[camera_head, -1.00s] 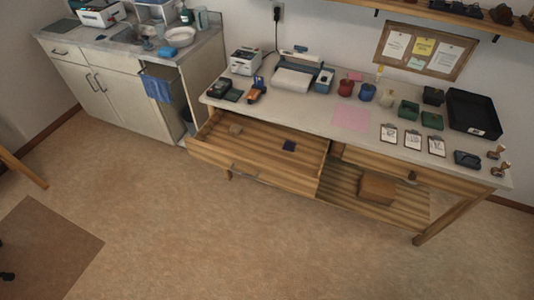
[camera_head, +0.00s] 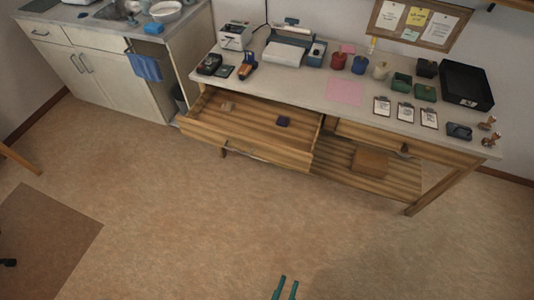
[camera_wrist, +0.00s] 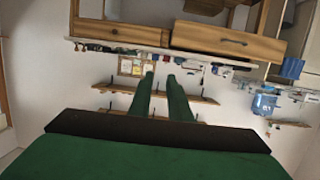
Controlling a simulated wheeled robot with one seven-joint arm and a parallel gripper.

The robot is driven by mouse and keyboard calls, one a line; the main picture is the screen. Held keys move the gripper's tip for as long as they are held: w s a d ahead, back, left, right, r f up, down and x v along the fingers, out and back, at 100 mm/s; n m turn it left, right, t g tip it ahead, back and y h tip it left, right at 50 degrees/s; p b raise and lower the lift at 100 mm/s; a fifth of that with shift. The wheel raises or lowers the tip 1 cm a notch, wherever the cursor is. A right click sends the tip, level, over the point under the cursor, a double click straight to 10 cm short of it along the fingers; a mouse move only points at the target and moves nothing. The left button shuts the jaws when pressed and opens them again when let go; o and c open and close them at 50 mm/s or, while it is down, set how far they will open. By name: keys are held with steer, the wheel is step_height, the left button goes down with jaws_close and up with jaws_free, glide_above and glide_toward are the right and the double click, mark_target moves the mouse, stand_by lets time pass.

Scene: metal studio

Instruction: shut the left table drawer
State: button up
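The left table drawer (camera_head: 210,135) is pulled out from the wooden table (camera_head: 305,93). The drawer's front also shows in the wrist view (camera_wrist: 215,36), where the scene is upside down. My gripper (camera_head: 288,281) is at the bottom of the head view, over the floor and well in front of the drawer. Its two green fingers (camera_wrist: 162,77) are apart with nothing between them. It does not touch the drawer.
The right drawer (camera_head: 440,153) looks shut. A brown box (camera_head: 370,161) sits on the shelf below it. Stamps, pots, clipboards and a black tray (camera_head: 467,86) stand on the table. A sink cabinet (camera_head: 97,79) is at the left. The floor before the table is clear.

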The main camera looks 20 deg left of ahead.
steer(key=shift+w+a+f, duration=0.1)
steer(key=shift+w+f, duration=0.1)
steer(key=shift+f, duration=0.05)
jaws_close()
steer(key=m+t, duration=0.3)
steer(key=m, duration=1.5)
glide_toward(299, 162)
steer(key=shift+y, duration=0.3)
steer(key=w, duration=0.6)
steer(key=shift+w+r, duration=0.2)
steer(key=shift+r, duration=0.05)
